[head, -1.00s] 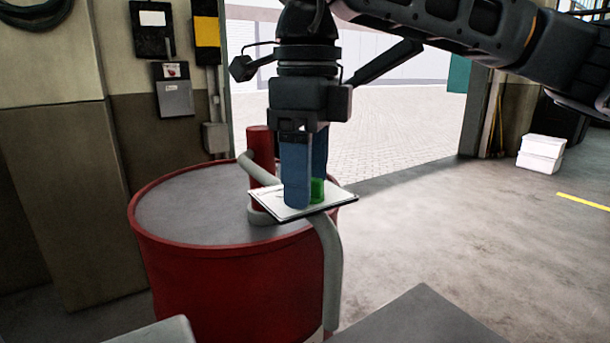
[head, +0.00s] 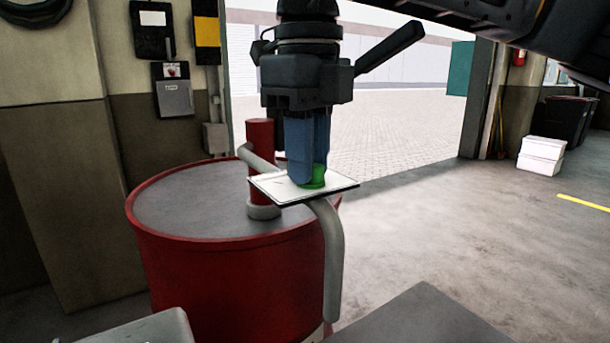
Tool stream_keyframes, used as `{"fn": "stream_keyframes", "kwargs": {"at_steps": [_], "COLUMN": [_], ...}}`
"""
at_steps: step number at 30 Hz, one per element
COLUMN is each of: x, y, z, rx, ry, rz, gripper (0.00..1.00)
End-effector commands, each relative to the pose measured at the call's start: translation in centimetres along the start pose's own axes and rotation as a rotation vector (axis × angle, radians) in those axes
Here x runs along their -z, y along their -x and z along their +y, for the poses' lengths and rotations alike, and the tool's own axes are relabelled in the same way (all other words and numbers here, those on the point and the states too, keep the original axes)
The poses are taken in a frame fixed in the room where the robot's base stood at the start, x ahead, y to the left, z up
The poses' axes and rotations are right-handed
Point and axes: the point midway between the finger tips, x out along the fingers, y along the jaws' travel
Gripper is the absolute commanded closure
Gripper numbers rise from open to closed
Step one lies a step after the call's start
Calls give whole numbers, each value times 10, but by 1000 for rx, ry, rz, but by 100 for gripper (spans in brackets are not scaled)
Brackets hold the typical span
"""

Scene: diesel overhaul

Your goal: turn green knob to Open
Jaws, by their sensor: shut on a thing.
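The green knob (head: 314,180) sits on a white plate (head: 335,187) with a dark edge, above the right side of a red drum. My gripper (head: 308,178) points straight down over the plate. Its two blue fingers are shut on the green knob and hide much of it. The knob's pointer direction and any Open marking on the plate cannot be made out.
The red drum (head: 230,285) stands below the plate, with a red post (head: 260,145) and a grey bent pipe (head: 333,255) on it. A wall with boxes is at left. White boxes (head: 541,154) stand on the floor at right, where the floor is mostly open.

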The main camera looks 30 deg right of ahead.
Motion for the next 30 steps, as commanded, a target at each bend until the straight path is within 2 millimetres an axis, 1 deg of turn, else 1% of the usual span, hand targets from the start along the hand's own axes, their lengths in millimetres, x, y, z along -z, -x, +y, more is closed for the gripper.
{"fn": "stream_keyframes", "kwargs": {"at_steps": [1,19,23,29,30], "x": [1,2,2,2,2], "y": [-5,-4,-2,-1,-1], "z": [-1,-4,-4,-4,-4], "rx": [4,4,3,2,2], "ry": [-68,-943,-1036,-1045,-1045], "rz": [1,1,3,4,3], "gripper": [92,92,92,92,79]}}
